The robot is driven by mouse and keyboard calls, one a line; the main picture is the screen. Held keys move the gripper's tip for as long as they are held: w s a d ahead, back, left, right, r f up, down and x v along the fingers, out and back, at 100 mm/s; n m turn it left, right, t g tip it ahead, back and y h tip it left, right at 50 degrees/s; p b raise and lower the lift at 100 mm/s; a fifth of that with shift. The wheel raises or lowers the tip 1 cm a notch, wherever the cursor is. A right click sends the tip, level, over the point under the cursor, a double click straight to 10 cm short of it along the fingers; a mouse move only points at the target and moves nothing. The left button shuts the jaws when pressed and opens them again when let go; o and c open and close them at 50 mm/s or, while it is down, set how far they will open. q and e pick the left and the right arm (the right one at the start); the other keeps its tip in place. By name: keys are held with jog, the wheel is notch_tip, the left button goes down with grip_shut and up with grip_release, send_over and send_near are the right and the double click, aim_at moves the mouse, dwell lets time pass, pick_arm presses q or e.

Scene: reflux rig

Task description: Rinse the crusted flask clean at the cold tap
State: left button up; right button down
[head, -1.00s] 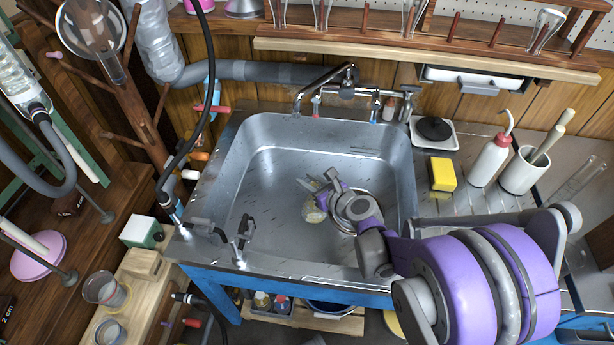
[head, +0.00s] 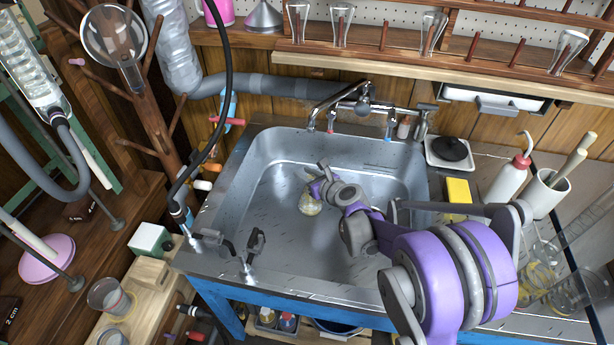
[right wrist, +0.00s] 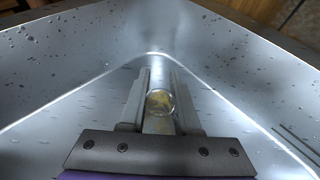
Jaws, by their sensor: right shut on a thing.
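The crusted flask (head: 310,204) is a small glass flask with yellowish crust inside. My right gripper (head: 317,190) is shut on it and holds it within the sink basin (head: 270,235). In the right wrist view the flask (right wrist: 160,101) sits between the two fingers (right wrist: 160,95), its yellow crust visible. The chrome tap (head: 340,97) is at the sink's back edge, behind the flask; red and blue marks show near its base, the blue one (head: 389,130) at right. I see no water running. My left gripper is not in view.
A yellow sponge (head: 457,195), a black-topped plate (head: 449,150), a wash bottle (head: 508,182) and a white pot (head: 541,193) stand right of the sink. Black-handled fittings (head: 254,245) stand on its front left rim. Glassware hangs on the rack above.

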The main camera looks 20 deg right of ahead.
jog(key=shift+f, duration=0.2)
dwell(0.3)
jog(key=c, duration=0.5)
grip_release()
jog(key=shift+c, duration=0.2)
jog(key=shift+s, duration=0.1)
